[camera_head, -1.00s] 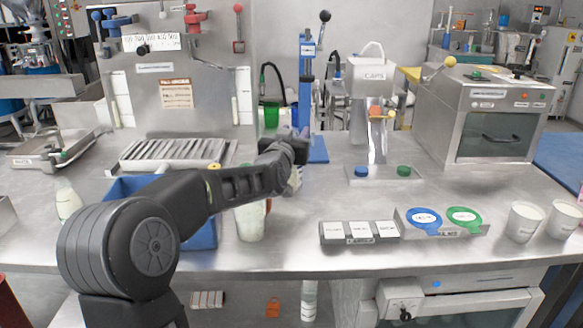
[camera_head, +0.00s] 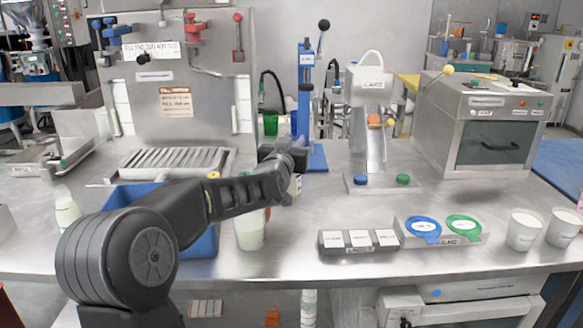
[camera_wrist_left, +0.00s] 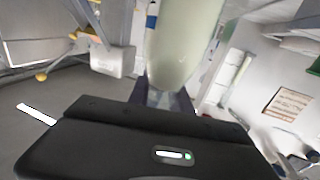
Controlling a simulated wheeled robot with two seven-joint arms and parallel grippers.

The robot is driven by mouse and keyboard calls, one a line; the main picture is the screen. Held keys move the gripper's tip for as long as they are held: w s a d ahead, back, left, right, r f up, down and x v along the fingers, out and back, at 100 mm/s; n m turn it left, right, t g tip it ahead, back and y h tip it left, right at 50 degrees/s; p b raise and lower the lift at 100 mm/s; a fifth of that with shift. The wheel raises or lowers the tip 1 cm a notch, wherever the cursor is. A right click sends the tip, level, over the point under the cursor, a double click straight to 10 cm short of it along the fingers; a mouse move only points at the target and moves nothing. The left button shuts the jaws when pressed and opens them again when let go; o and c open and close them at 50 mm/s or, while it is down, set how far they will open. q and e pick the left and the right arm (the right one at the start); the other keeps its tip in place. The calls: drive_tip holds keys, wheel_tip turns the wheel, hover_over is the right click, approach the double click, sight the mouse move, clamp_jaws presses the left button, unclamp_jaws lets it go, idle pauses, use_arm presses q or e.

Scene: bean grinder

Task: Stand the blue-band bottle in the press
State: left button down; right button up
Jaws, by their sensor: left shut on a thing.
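My left gripper (camera_head: 294,158) is shut on a pale green-white bottle, in front of the blue press. In the left wrist view the held bottle (camera_wrist_left: 182,45) rises out of the top edge. In the head view only a pale bit of the bottle (camera_head: 296,184) shows past the gripper; its band cannot be made out. The press (camera_head: 305,95) has a blue column, a black-knobbed lever and a blue base plate (camera_head: 318,158). The gripper partly hides the front of the press, and the bottle appears apart from the base. My right gripper is out of view.
A blue crate (camera_head: 204,243) lies under my left arm. One pale bottle (camera_head: 251,231) stands beside it, another (camera_head: 66,208) at far left. A caps dispenser (camera_head: 370,88) stands right of the press. Labelled blocks (camera_head: 358,240) and white cups (camera_head: 523,230) are at front right.

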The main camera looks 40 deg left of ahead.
use_arm(q)
drive_tip(key=shift+r, duration=0.1)
wheel_tip(320, 180, up, 10)
drive_tip(key=p, duration=0.3)
drive_tip(key=shift+p, duration=0.4)
idle(0.5)
